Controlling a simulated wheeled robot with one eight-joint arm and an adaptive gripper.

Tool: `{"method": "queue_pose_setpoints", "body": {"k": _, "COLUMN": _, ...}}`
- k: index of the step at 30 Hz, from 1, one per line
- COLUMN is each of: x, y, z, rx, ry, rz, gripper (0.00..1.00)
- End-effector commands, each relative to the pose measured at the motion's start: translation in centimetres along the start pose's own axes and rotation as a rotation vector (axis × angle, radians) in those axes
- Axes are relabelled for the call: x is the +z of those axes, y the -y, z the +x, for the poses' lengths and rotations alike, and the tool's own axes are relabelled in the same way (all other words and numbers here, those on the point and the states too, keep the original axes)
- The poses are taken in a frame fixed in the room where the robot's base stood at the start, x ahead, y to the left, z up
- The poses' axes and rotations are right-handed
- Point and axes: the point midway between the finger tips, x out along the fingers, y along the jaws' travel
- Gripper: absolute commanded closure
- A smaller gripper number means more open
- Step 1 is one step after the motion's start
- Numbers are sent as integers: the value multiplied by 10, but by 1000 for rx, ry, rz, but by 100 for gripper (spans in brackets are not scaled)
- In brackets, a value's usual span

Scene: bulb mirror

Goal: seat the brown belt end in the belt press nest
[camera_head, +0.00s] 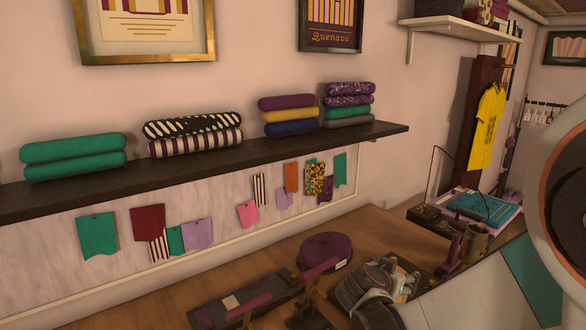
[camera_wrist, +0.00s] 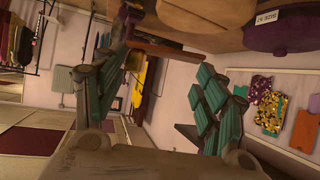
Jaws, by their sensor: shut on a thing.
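My gripper (camera_wrist: 178,68) shows in the wrist view with its dark, teal-padded fingers on either side. A brown strip (camera_wrist: 168,49), which looks like the brown belt end, lies across near the fingertips. My gripper is shut on it, though the exact contact is not clear. In the head view my gripper (camera_head: 375,287) is low at the right of centre, over the table, and hides what it holds. I cannot tell which holds the nest.
A purple roll with a white label (camera_head: 325,250) lies behind my gripper on the wooden table (camera_head: 385,232). A dark shelf (camera_head: 210,165) with rolled fabrics runs along the wall, with swatches hanging below.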

Motion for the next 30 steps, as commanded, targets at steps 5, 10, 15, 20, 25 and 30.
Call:
{"method": "queue_pose_setpoints", "body": {"k": 5, "x": 27, "y": 2, "z": -22, "rx": -247, "ry": 2, "rz": -129, "gripper": 51}}
{"method": "queue_pose_setpoints", "body": {"k": 10, "x": 42, "y": 6, "z": -35, "rx": -404, "ry": -2, "rz": -213, "gripper": 51}}
{"method": "queue_pose_setpoints", "body": {"k": 15, "x": 53, "y": 10, "z": -44, "rx": -506, "ry": -3, "rz": -270, "gripper": 54}}
{"method": "queue_pose_setpoints", "body": {"k": 20, "x": 60, "y": 11, "z": -48, "rx": -565, "ry": 3, "rz": -305, "gripper": 54}}
{"method": "queue_pose_setpoints", "body": {"k": 25, "x": 62, "y": 12, "z": -51, "rx": -595, "ry": -1, "rz": -323, "gripper": 54}}
{"method": "queue_pose_setpoints", "body": {"k": 30, "x": 63, "y": 13, "z": -52, "rx": -600, "ry": -2, "rz": -328, "gripper": 54}}
